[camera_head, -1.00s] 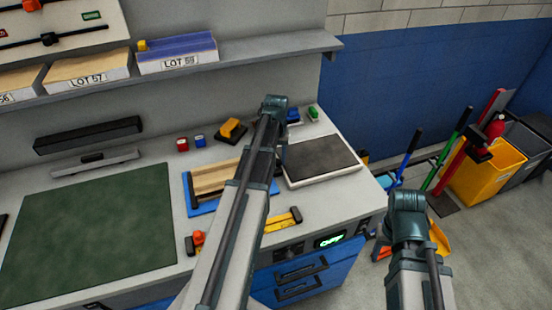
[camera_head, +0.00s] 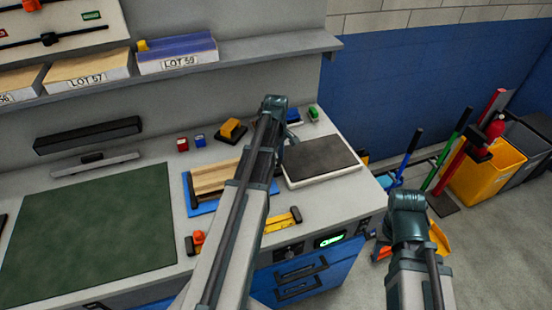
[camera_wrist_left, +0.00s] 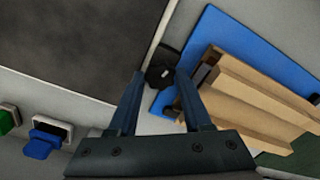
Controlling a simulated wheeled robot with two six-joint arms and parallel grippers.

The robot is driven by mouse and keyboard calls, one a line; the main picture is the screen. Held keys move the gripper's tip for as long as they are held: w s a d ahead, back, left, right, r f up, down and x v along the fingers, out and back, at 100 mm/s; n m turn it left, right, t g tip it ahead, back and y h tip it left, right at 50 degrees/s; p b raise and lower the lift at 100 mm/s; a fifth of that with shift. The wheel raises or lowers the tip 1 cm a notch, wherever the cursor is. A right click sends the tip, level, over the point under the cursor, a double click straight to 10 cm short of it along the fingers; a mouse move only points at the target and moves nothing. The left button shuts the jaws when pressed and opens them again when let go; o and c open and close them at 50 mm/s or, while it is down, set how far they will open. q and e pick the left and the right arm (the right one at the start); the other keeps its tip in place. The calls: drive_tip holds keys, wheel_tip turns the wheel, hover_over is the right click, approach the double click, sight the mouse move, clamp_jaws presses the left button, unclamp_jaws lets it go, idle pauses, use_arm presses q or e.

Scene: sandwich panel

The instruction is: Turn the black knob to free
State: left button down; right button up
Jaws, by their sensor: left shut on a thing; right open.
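A small black knob (camera_wrist_left: 161,68) shows in the left wrist view, between a blue board and a dark-topped plate. My left gripper (camera_wrist_left: 158,74) has one finger on each side of it and is shut on it. In the head view my left forearm hides this knob and the left fingers. My right gripper (camera_head: 408,215) is right of the bench, over the floor, open and apart from everything; its fingers barely show. A green-lit display (camera_head: 329,241) is on the bench front; its text is too small to read surely.
The blue board (camera_head: 204,206) bears wooden pieces. The dark-topped plate (camera_head: 320,157) lies to its right. A green mat (camera_head: 90,230) covers the left of the bench. Small red, blue and yellow items stand behind the board.

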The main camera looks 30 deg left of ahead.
use_arm(q)
drive_tip(key=shift+n, duration=0.9)
drive_tip(key=shift+c, duration=1.7)
unclamp_jaws()
wheel_tip(320, 180, up, 14)
drive_tip(key=p, duration=1.3)
drive_tip(key=shift+p, duration=0.4)
drive_tip(key=shift+f, duration=0.15)
